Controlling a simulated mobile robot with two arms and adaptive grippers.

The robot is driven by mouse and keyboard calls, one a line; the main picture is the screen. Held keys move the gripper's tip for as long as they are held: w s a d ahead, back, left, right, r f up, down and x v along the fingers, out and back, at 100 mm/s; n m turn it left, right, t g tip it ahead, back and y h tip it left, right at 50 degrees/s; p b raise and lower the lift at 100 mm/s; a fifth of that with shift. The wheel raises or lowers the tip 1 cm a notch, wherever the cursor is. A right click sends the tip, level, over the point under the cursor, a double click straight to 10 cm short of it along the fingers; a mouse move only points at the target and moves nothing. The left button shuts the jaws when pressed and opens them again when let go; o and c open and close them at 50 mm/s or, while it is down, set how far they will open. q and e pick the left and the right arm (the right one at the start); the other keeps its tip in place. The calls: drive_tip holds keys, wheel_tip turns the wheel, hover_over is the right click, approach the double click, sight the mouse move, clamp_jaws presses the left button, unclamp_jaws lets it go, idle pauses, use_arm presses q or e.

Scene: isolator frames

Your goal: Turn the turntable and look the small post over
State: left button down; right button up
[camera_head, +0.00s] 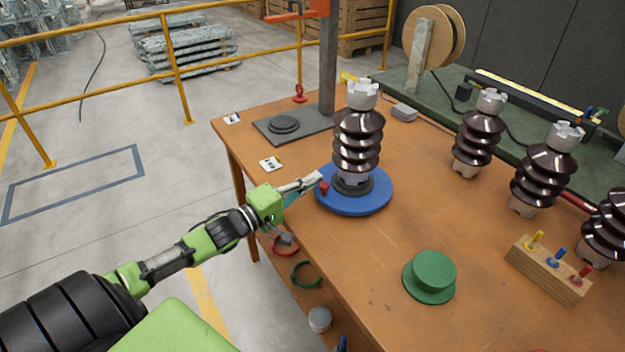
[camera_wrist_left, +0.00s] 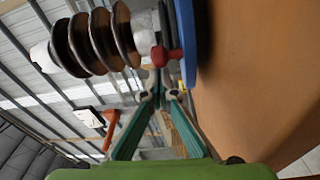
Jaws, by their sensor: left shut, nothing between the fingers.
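The blue turntable (camera_head: 370,203) lies on the brown table. A brown ribbed post (camera_head: 358,140) with a grey top and base stands upright on its middle. A red knob (camera_head: 324,188) sits at the turntable's left rim. My left gripper (camera_head: 314,180) is shut and empty, its tips right beside the knob. In the left wrist view the post (camera_wrist_left: 92,42) lies sideways at upper left, the turntable's edge (camera_wrist_left: 189,45) is at right, and the knob (camera_wrist_left: 168,57) is at the fingertips (camera_wrist_left: 160,72). I cannot tell whether they touch. My right gripper is not in view.
Several similar ribbed posts (camera_head: 545,175) stand along the table's right side. A green stepped disc (camera_head: 430,275) and a wooden block with coloured pegs (camera_head: 548,270) are nearer the front. A grey plate with an upright column (camera_head: 328,65) stands behind. The table between turntable and green disc is clear.

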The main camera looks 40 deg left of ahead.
use_arm(q)
drive_tip(key=shift+s+d, duration=0.2)
drive_tip(key=shift+d, duration=0.05)
drive_tip(key=shift+f, duration=0.1)
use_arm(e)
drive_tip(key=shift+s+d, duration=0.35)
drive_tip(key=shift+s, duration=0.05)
use_arm(q)
drive_tip(key=shift+d, duration=0.1)
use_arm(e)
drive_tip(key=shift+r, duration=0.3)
